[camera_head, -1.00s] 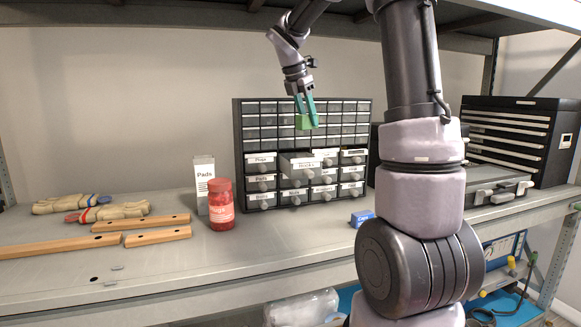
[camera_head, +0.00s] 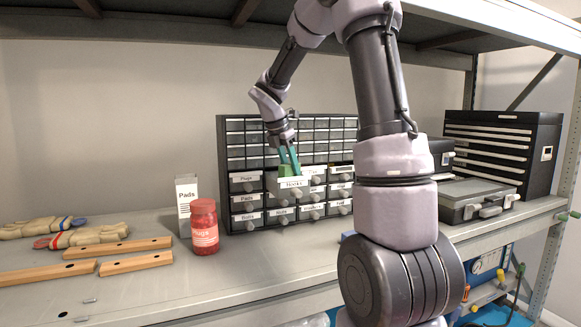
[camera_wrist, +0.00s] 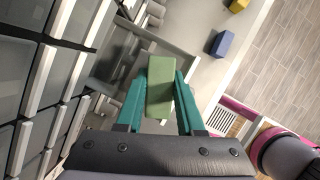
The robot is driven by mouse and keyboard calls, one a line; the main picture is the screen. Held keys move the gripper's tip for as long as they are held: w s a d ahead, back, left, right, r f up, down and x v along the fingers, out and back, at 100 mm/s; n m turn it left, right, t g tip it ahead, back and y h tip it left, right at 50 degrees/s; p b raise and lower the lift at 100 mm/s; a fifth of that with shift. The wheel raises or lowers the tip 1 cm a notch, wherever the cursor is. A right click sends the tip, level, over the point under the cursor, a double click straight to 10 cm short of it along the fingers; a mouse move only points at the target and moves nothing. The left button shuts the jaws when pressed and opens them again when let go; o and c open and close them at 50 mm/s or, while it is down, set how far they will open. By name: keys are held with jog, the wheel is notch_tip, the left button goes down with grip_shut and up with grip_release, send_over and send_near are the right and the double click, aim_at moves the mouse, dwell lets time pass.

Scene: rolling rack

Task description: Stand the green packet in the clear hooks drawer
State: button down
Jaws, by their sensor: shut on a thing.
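The green packet (camera_wrist: 160,88) is between the teal fingers of my gripper (camera_wrist: 160,95) in the wrist view. My gripper (camera_head: 289,160) is shut on the packet (camera_head: 295,169) in the head view and points down at the open hooks drawer (camera_head: 291,184). The drawer is pulled out of the dark cabinet, and its label faces forward. The packet's lower part is hidden behind the drawer front in the head view. I cannot tell whether it touches the drawer floor.
The drawer cabinet (camera_head: 236,150) has several shut labelled drawers around the open one. A white Pads box (camera_head: 186,205) and a red jar (camera_head: 204,228) stand left of it. Gloves (camera_head: 85,235) and wooden bars (camera_head: 120,249) lie farther left. A black tool chest (camera_head: 505,150) stands right.

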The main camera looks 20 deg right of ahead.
jog(key=c, duration=0.5)
grip_release()
jog(key=v, duration=1.2)
jog(key=s+a+m+t+y, duration=0.1)
jog(key=s+m+t+y, duration=0.1)
jog(key=s+m, duration=0.6)
jog(key=s+a+f+m+t+y, duration=0.1)
jog(key=s+a+m+y, duration=0.1)
jog(key=s+m, duration=0.6)
jog(key=s+a+f+m+t+y, duration=0.1)
jog(key=s+a+m+t+y, duration=0.1)
jog(key=s+m, duration=0.6)
jog(key=shift+f+m+t, duration=0.2)
jog(key=shift+m+t, duration=0.1)
jog(key=shift+m, duration=1)
jog(key=shift+d, duration=0.1)
